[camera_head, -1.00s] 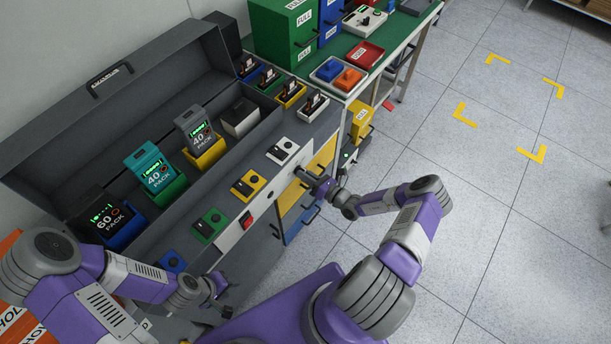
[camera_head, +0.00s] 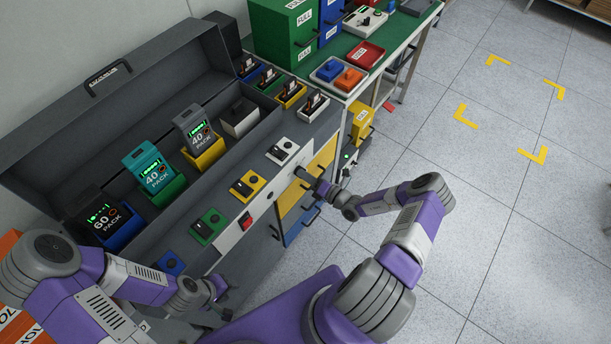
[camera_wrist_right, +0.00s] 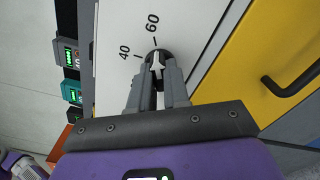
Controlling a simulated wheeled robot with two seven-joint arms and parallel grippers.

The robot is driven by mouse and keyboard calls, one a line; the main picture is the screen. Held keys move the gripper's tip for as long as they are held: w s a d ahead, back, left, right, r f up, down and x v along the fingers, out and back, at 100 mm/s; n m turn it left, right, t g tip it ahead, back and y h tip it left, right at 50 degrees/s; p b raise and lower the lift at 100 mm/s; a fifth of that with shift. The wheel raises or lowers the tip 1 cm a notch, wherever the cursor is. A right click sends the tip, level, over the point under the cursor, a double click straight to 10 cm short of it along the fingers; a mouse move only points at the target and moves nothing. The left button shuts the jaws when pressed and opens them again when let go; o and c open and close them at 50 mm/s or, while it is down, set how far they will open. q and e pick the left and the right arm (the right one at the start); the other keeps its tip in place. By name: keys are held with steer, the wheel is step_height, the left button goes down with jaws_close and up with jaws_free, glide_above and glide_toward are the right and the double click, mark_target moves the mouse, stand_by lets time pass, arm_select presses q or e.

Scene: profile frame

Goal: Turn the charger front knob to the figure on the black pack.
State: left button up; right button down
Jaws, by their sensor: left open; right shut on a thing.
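The charger (camera_head: 228,255) is a long grey box with a white front panel. My right gripper (camera_head: 303,175) is at that panel; in the right wrist view its fingers (camera_wrist_right: 158,78) are shut on the dark front knob (camera_wrist_right: 160,52). The figures 40 and 60 are printed beside the knob. The fingers partly cover it, so I cannot tell exactly where it points. The black pack (camera_head: 104,218), marked 60, stands in the blue holder at the near left. My left gripper (camera_head: 222,293) is open and empty near the charger's near end.
A teal pack (camera_head: 150,168) and a grey pack (camera_head: 197,133), both marked 40, stand in the green and yellow holders. Small knob blocks line the charger's top edge, with a red switch (camera_head: 246,221) on the front. Yellow drawer fronts (camera_head: 292,192) lie below. The floor at right is clear.

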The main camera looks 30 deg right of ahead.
stand_by(0.3)
steer(key=c, duration=1.1)
jaws_free()
steer(key=v, duration=0.7)
steer(key=shift+s+p, duration=0.3)
steer(key=shift+d, duration=0.1)
